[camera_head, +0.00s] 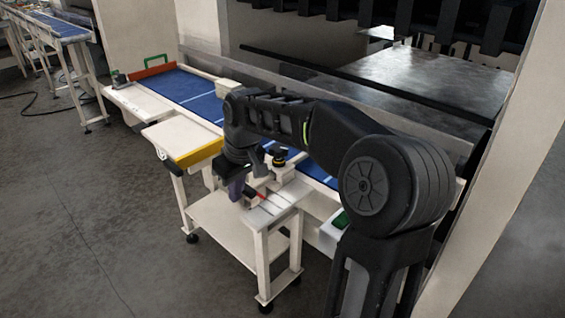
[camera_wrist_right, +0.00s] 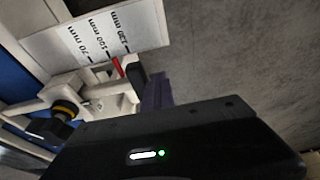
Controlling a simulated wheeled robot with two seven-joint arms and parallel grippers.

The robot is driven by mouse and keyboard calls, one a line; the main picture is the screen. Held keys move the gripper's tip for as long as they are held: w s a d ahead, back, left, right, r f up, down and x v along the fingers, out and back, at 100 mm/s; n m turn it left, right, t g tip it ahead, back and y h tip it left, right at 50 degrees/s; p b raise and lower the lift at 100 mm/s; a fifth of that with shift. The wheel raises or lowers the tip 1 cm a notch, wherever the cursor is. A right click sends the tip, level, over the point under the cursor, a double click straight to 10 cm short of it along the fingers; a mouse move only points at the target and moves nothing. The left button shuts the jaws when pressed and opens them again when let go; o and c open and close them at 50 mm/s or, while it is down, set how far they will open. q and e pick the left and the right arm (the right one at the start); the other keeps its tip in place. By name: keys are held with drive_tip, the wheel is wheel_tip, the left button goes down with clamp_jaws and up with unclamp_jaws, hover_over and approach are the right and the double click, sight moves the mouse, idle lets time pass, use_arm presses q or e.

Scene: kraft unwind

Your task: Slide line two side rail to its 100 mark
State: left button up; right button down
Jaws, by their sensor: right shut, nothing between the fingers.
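The scale plate (camera_wrist_right: 105,35) carries printed marks 70, 100 and 130 mm. The red pointer (camera_wrist_right: 117,66) of the side rail stands by the 100 mm mark, apparently slightly to its 130 side; exact alignment is hard to tell. The rail's white carriage (camera_wrist_right: 112,90) has a black clamp knob with a yellow ring (camera_wrist_right: 66,108), which also shows in the head view (camera_head: 279,155). My right gripper (camera_head: 238,188) is shut and empty beside the pointer end of the carriage; its purple-grey fingers show in the wrist view (camera_wrist_right: 157,92). Contact cannot be told. My left gripper is out of view.
The blue conveyor belt (camera_head: 195,89) runs back left, with a yellow-edged white table (camera_head: 182,140) beside it. A white stand (camera_head: 262,218) is below my gripper. A dark machine frame is behind my right arm. Grey floor is open at left.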

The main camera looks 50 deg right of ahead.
drive_tip(key=shift+d, duration=0.4)
drive_tip(key=shift+a, duration=1.05)
drive_tip(key=w+p+v, duration=0.2)
drive_tip(key=p+v, duration=0.5)
drive_tip(key=v, duration=0.1)
drive_tip(key=shift+r, duration=0.65)
